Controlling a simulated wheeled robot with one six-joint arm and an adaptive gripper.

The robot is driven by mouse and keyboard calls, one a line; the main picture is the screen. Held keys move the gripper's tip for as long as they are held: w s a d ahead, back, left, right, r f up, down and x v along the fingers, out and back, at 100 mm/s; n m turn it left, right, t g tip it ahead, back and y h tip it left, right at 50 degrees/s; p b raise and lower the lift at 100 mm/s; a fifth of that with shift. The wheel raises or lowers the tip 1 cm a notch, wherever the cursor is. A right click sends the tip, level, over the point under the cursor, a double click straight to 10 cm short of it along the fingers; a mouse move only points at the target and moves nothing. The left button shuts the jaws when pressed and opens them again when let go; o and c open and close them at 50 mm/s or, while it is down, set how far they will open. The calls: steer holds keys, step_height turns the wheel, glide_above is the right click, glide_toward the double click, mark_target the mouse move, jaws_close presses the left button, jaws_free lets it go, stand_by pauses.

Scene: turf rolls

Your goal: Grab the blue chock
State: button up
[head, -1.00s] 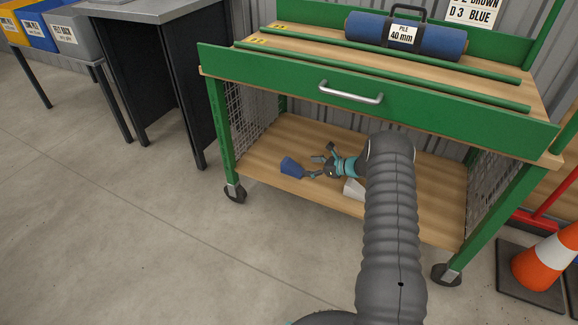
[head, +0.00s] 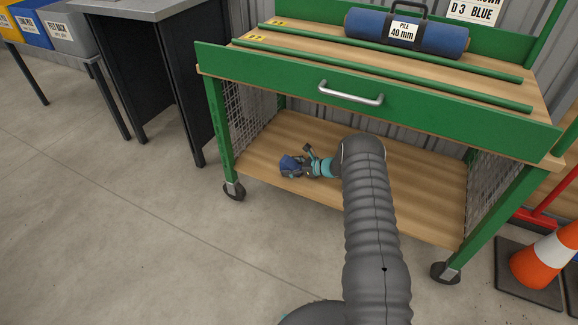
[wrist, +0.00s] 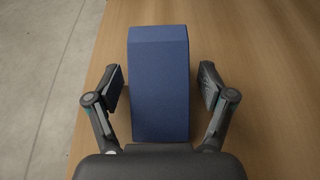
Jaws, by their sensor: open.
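The blue chock (wrist: 160,85) lies on the wooden lower shelf of the green cart. In the wrist view it stands between the two fingers of my gripper (wrist: 160,92), with a gap on each side. The fingers are open and neither touches it. In the head view the chock (head: 288,165) is at the left part of the shelf, partly covered by my gripper (head: 298,167). My arm reaches in from the front and hides part of the shelf behind it.
The lower shelf (head: 430,196) is bare to the right of my arm. The green drawer front (head: 430,108) with its handle overhangs the shelf. A blue roll (head: 440,40) lies on the cart top. An orange cone (head: 545,258) stands at the right.

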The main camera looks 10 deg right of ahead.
steer(key=c, duration=1.4)
steer(key=shift+c, duration=0.2)
steer(key=shift+r, duration=0.1)
